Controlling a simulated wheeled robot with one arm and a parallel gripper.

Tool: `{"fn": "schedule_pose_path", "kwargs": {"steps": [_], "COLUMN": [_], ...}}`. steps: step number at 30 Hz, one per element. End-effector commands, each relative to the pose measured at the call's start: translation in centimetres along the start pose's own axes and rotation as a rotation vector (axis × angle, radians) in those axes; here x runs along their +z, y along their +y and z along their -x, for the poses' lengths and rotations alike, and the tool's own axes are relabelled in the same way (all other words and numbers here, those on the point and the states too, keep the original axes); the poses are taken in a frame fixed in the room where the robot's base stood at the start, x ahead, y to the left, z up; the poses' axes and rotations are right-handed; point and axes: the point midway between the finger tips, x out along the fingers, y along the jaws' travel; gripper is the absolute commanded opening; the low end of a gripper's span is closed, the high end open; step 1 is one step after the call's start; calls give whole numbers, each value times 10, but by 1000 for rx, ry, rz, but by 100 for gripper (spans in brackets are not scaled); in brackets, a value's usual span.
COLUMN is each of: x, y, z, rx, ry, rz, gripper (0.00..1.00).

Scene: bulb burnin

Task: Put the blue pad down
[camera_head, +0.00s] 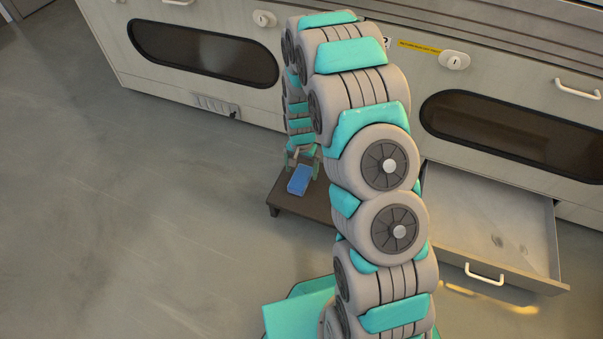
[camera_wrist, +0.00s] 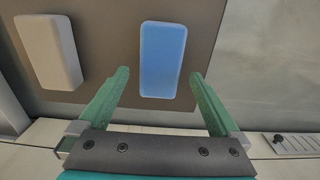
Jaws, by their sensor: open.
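The blue pad (camera_head: 299,181) lies flat on a dark low platform (camera_head: 287,198) on the floor, in front of the cabinet. In the wrist view the blue pad (camera_wrist: 163,58) lies on the dark top (camera_wrist: 105,30), its near end between my two fingers. My gripper (camera_wrist: 160,76) is open, with a gap visible on both sides of the pad, so it does not grip it. In the head view my gripper (camera_head: 302,160) is small, right at the pad. Whether the fingertips touch the platform top, I cannot tell.
A beige pad (camera_wrist: 48,52) lies on the same platform, left of the blue one in the wrist view. An open drawer (camera_head: 478,215) with small clear objects juts from the cabinet at the right. The floor at the left (camera_head: 120,220) is clear.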

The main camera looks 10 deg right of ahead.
Motion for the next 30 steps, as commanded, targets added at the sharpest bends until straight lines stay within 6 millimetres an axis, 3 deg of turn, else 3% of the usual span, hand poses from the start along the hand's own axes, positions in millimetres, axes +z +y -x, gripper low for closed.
{"fn": "schedule_pose_path", "kwargs": {"steps": [9,18,23,30], "x": [-2,6,30,83], "y": [-1,5,22,58], "z": [65,105,149,215], "rx": [-5,-1,7,21], "ry": [6,0,-12,-41], "rz": [-2,21,86,208], "gripper": [99,99,99,99]}}
